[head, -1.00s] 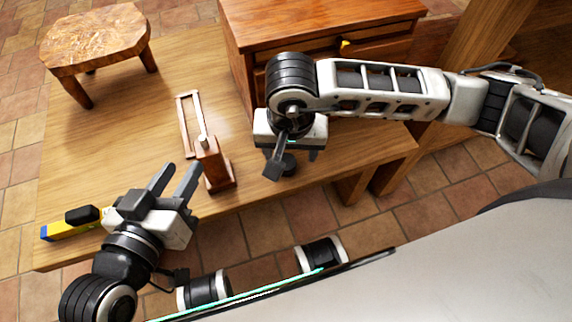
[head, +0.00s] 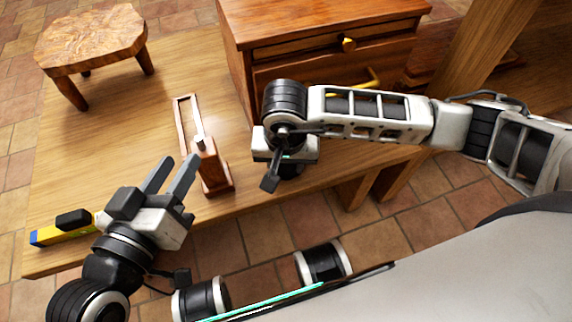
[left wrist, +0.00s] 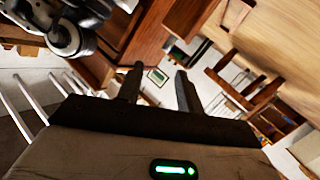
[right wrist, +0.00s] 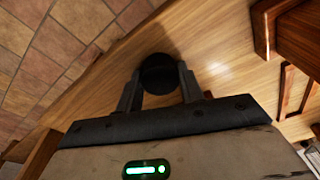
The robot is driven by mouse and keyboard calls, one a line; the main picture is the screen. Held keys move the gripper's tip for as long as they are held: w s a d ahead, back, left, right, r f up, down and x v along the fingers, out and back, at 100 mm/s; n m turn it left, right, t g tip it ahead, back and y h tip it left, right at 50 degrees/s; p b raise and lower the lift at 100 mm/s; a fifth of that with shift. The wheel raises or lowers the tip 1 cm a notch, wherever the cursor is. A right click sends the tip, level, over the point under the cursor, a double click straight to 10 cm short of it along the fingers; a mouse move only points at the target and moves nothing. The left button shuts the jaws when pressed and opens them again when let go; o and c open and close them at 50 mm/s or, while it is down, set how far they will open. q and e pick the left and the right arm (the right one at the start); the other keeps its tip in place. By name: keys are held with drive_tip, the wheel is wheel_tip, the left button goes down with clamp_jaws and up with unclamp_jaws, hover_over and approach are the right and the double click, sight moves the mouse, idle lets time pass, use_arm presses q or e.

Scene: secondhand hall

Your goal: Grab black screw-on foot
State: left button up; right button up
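The black screw-on foot (right wrist: 158,72) is a dark round piece on the wooden table (right wrist: 228,70), between the fingertips of my right gripper in the right wrist view. The fingers stand one on each side of it. I cannot make out firm contact, and the gripper looks open. In the head view my right gripper (head: 286,168) is over the table's front edge and its wrist largely hides the foot. My left gripper (head: 173,172) is open and empty at the table's front left. Its parted fingers also show in the left wrist view (left wrist: 158,85).
A small wooden drawer cabinet (head: 300,60) stands behind the right gripper. A wooden block with a frame (head: 212,170) stands between the grippers. A burl-top stool (head: 90,42) is at the back left. A yellow and blue tool (head: 62,233) lies front left.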

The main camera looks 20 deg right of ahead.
sight(288, 167)
use_arm(q)
drive_tip(key=shift+f, duration=0.1)
use_arm(e)
drive_tip(key=shift+c, duration=0.3)
drive_tip(key=shift+r, duration=0.1)
drive_tip(key=shift+r, duration=0.25)
drive_tip(key=r, duration=0.1)
drive_tip(key=r+p, duration=0.1)
drive_tip(key=r, duration=0.1)
drive_tip(key=shift+s+d+r+p, duration=0.1)
drive_tip(key=shift+s+r+p, duration=0.2)
drive_tip(key=shift+p, duration=0.05)
use_arm(q)
drive_tip(key=f+g+y+p, duration=0.1)
drive_tip(key=a+f+m+g+y+p, duration=0.1)
drive_tip(key=p, duration=0.1)
drive_tip(key=shift+s+a+f, duration=0.15)
drive_tip(key=shift+s+a, duration=0.05)
drive_tip(key=shift+a, duration=0.05)
use_arm(e)
drive_tip(key=s+d+r, duration=0.2)
drive_tip(key=s+r, duration=0.6)
drive_tip(key=s, duration=0.5)
drive_tip(key=shift+s+r, duration=0.15)
drive_tip(key=shift+r, duration=0.2)
